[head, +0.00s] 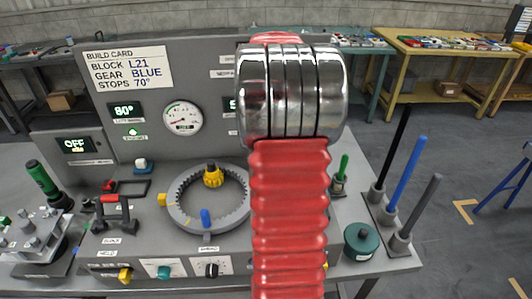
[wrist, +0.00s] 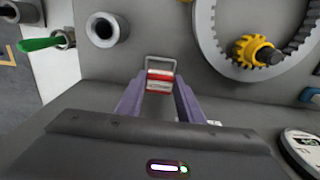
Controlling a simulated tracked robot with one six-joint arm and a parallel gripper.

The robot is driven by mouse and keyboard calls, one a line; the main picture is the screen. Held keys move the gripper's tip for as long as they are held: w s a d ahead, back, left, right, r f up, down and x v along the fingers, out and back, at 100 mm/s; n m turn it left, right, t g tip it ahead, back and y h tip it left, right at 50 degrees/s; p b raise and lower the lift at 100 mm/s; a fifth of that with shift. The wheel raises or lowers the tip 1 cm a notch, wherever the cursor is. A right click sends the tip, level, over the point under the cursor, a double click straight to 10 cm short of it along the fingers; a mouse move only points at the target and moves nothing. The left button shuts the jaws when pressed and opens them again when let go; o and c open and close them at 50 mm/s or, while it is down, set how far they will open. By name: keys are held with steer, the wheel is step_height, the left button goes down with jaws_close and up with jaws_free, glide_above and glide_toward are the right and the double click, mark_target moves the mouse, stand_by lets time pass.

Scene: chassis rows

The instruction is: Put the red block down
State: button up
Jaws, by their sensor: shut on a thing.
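The red block (wrist: 160,76) shows in the wrist view, red with a pale band, between the tips of my gripper (wrist: 160,92). The two purple fingers are shut on it. A thin grey wire loop (wrist: 160,58) shows just beyond the block. I cannot tell whether the block touches the grey panel (wrist: 165,25) behind it. In the head view my own red and chrome arm stands in front, and the gripper and block are hidden.
A grey toothed ring (head: 175,210) with a yellow gear (head: 213,175) and a blue peg (head: 206,217) lies on the bench. Black, blue (head: 406,175) and grey rods stand at right, near a green round pot (head: 358,242).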

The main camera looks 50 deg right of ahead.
steer(key=shift+f, duration=2.05)
steer(key=shift+f, duration=0.1)
steer(key=o, duration=1)
steer(key=shift+o, duration=0.2)
step_height(320, 180, up, 12)
steer(key=shift+r, duration=0.1)
